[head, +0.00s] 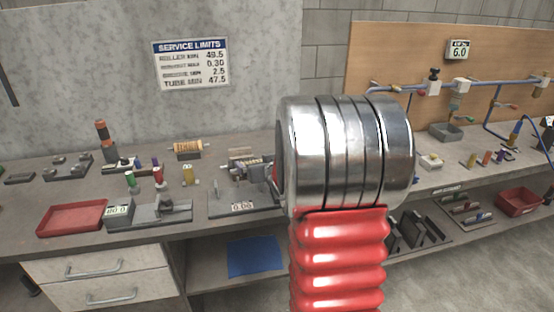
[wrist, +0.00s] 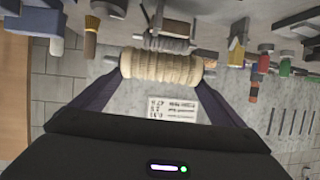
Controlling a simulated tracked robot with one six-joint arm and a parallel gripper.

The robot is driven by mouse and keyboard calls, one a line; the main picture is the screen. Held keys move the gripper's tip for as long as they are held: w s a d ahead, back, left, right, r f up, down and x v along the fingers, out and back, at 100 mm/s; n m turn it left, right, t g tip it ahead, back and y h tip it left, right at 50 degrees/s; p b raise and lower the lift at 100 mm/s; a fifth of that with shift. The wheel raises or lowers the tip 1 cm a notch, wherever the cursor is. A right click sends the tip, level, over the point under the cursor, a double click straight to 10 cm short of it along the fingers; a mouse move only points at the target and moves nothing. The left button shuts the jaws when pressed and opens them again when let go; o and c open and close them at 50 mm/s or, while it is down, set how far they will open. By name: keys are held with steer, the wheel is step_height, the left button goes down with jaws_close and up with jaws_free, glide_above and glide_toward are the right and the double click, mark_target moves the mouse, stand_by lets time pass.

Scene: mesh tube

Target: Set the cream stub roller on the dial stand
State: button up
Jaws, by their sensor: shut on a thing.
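The cream stub roller (wrist: 160,67) is ribbed, with a pale pin at each end. In the wrist view it lies crosswise between the two dark fingers of my gripper (wrist: 167,69), which is shut on it. A grey metal part shows just beyond the roller; I cannot tell whether they touch. What looks like the dial stand (head: 224,204) is a grey plate on the bench with a small readout, apparently 0.06, and metal parts above it. My arm hides its right side in the head view, and my gripper cannot be made out there.
A grey gauge with a readout box (head: 118,212) and a red tray (head: 72,218) lie left of the stand. An orange roller on a support (head: 187,149) stands behind. Small coloured pegs stand between. A blue cloth (head: 254,257) lies on the lower shelf. Pipework (head: 400,88) is at right.

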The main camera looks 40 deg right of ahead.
steer(key=w+a+f+n+y, duration=0.1)
steer(key=a+f+n+y, duration=0.1)
steer(key=a, duration=1.5)
steer(key=w+a+f+n+t+y, duration=0.1)
steer(key=a+f, duration=0.3)
steer(key=a, duration=1.4)
steer(key=shift+a+n+y, duration=0.2)
steer(key=shift+n+y, duration=0.5)
steer(key=shift+y, duration=0.2)
